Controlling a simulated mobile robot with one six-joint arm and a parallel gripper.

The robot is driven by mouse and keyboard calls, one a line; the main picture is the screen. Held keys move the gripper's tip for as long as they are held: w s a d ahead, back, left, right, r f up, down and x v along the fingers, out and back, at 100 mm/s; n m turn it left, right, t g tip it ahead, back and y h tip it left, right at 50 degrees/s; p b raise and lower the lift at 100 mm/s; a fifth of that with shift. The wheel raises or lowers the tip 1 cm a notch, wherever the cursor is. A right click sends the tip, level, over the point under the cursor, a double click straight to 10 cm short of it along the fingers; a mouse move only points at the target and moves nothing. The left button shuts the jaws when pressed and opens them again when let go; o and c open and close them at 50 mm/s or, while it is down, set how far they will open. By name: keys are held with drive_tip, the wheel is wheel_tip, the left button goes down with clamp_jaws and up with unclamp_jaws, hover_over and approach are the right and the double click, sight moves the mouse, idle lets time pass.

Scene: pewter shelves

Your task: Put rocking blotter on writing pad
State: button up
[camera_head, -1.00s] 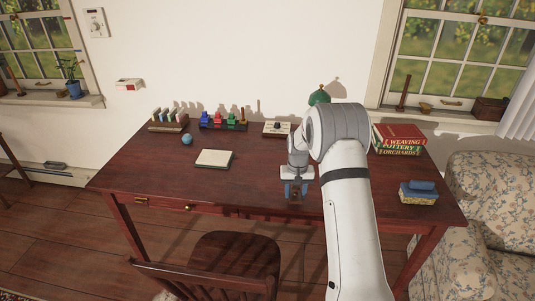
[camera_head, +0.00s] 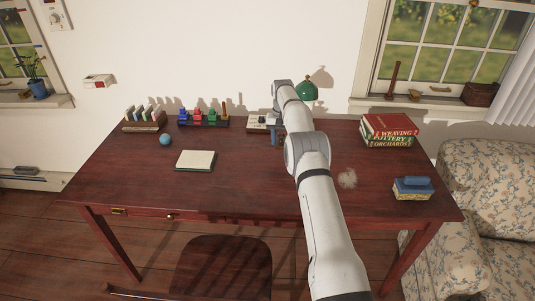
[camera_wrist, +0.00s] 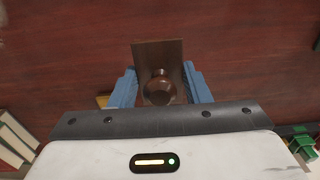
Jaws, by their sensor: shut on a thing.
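The rocking blotter (camera_wrist: 160,88) is a brown wooden piece with a round knob. In the wrist view it sits between the blue fingers of my gripper (camera_wrist: 160,90), which is shut on it. In the head view my gripper (camera_head: 275,139) shows only partly, as blue fingers beside my arm, near the back of the desk; the blotter is hidden there. The writing pad (camera_head: 196,160) is a cream sheet on a dark base, flat on the desk, left of my gripper and nearer the front. Its top is bare.
On the desk (camera_head: 245,190), a stamp rack (camera_head: 203,122), a card holder (camera_head: 145,123) and a blue ball (camera_head: 165,140) stand at back left. Stacked books (camera_head: 388,130) and a blue-topped box (camera_head: 412,188) are right. A pale fuzzy patch (camera_head: 347,178) lies right of my arm.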

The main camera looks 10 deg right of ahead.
sight(279, 160)
drive_tip(key=f, duration=0.7)
drive_tip(key=shift+a+f+p, duration=0.15)
drive_tip(key=shift+a+p, duration=0.1)
drive_tip(key=shift+p, duration=0.05)
drive_tip(key=shift+f, duration=0.2)
drive_tip(key=o, duration=1)
drive_tip(key=shift+o, duration=0.2)
drive_tip(key=shift+r, duration=0.1)
